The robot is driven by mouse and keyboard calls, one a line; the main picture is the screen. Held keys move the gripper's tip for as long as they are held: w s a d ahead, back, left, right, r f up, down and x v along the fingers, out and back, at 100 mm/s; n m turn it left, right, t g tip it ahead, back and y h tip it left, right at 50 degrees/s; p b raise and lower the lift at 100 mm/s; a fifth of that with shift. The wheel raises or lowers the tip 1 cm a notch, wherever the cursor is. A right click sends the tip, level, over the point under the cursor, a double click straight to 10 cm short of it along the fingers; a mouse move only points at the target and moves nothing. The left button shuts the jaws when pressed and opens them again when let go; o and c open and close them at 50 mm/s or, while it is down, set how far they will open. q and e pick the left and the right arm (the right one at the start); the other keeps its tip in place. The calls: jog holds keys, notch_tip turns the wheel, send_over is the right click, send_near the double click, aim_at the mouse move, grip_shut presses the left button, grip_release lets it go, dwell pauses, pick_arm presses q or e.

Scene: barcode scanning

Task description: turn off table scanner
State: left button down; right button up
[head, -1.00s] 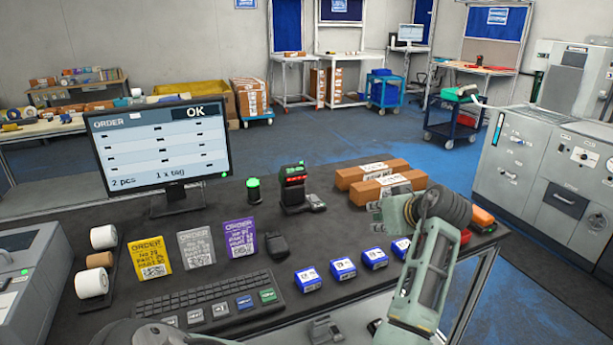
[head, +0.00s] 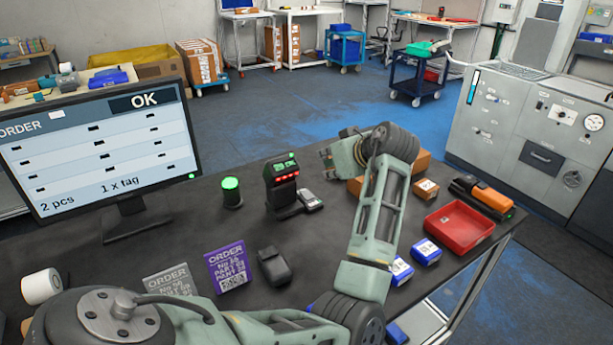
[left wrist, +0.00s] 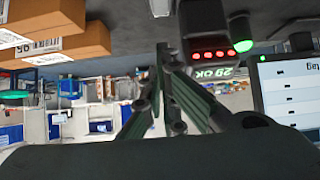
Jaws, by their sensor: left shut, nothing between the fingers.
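The table scanner (head: 281,188) is a black upright unit on the dark table, with a lit green strip on top and red lights below. In the left wrist view, which is upside down, the scanner (left wrist: 210,30) shows its red lights and a green "OK" readout. My left gripper (head: 325,156) is to the right of the scanner, raised above the table and apart from it. Its fingers (left wrist: 162,50) are shut and empty in the left wrist view. My right gripper is out of view.
A green lamp (head: 231,191) stands left of the scanner, and a monitor (head: 100,140) reads OK further left. Brown boxes (head: 421,160), a red tray (head: 460,228) and blue-white boxes (head: 426,252) lie to the right. A black pouch-like item (head: 273,266) lies in front.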

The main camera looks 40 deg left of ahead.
pick_arm(q)
jog(key=p, duration=0.3)
send_over(309, 192)
jog(key=f, duration=0.6)
jog(key=shift+s+d+f, duration=0.1)
jog(key=shift+d, duration=0.1)
notch_tip(309, 192, down, 3)
jog(key=shift+r, duration=0.2)
jog(key=shift+f, duration=0.55)
jog(key=shift+a+f, duration=0.1)
jog(key=shift+f, duration=0.05)
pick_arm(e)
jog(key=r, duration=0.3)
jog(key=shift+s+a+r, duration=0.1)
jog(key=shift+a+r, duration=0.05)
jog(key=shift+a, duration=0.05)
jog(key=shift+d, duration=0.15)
pick_arm(q)
jog(key=shift+a, duration=0.1)
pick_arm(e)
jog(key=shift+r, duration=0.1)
